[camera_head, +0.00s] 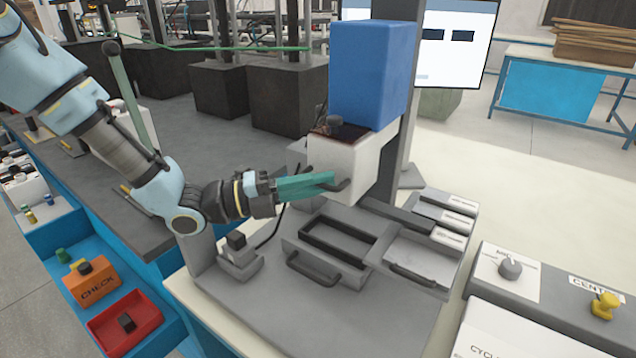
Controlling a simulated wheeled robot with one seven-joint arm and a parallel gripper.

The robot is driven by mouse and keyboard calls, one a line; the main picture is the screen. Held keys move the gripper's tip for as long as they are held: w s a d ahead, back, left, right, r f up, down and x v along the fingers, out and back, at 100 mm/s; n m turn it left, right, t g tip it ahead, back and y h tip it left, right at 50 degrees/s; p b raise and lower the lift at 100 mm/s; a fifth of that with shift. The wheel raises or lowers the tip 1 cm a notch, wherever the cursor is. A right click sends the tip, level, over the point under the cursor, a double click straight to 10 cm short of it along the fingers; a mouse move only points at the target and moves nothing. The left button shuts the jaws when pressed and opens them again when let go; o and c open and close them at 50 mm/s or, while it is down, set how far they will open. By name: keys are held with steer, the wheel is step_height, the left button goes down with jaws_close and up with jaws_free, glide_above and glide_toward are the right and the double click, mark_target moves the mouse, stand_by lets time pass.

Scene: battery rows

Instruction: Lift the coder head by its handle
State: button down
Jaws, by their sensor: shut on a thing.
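The coder head is a white block (345,160) with a tall blue housing (368,75) above it, beside a grey upright column (410,100). A small dark handle (345,184) sticks out from the lower front of the white block. My gripper (330,180), with teal fingers, reaches in from the left and is shut on this handle. The fingers hide part of the handle. The head sits above the grey fixture base (270,310), with a gap under the white block.
Below are a grey slide with a rectangular frame (290,252) and dark pull handles, plus a second drawer (425,255). A control panel with a grey knob (510,268) and a yellow knob (604,305) is at right.

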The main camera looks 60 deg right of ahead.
step_height(320, 180, up, 5)
steer(key=p, duration=0.5)
steer(key=shift+r, duration=0.1)
steer(key=c, duration=0.9)
jaws_free()
steer(key=b+v, duration=0.3)
steer(key=v, duration=0.8)
steer(key=shift+b, duration=0.3)
